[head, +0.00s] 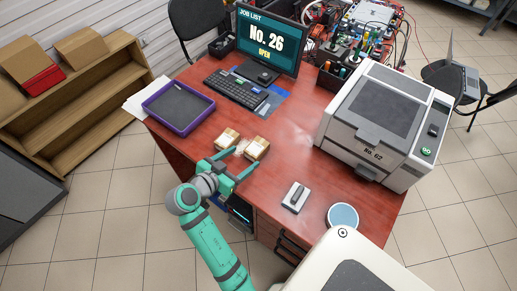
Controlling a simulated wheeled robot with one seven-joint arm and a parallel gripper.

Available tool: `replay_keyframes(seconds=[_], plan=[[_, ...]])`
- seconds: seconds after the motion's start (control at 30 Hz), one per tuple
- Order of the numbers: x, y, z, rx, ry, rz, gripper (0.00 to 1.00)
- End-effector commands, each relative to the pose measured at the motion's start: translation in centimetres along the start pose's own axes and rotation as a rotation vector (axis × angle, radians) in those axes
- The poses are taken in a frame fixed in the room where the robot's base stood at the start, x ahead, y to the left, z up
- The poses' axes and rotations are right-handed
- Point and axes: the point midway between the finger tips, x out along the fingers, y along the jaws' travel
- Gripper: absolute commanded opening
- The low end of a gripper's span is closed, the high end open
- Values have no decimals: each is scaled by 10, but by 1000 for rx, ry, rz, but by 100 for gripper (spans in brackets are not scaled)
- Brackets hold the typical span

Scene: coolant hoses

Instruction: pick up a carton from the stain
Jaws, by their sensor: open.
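Two small tan cartons with pale tops sit close together on the red-brown desk, a left carton (227,138) and a right carton (257,148). A pale patch (241,147) shows between them; I cannot tell if it is the stain or how far it runs under them. My gripper (241,158) is open and empty, just on the near side of the cartons. Its two teal fingers point toward them, with the left fingertip near the left carton and the right fingertip near the right carton. Whether a finger touches a carton is unclear.
The desk (250,195) carries a purple-rimmed tray (179,108) on the left, a keyboard (236,89) and monitor (268,38) behind, and a large grey machine (378,120) on the right. A small switch box (295,197) and a round blue-topped object (342,216) lie nearer.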

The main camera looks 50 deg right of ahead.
Motion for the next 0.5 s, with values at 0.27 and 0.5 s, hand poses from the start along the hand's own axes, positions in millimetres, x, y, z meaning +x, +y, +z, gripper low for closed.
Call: replay_keyframes(seconds=[0.27,0.5], plan=[[37,1,0,2,0,8,70],[56,2,0,4,-2,10,70]])
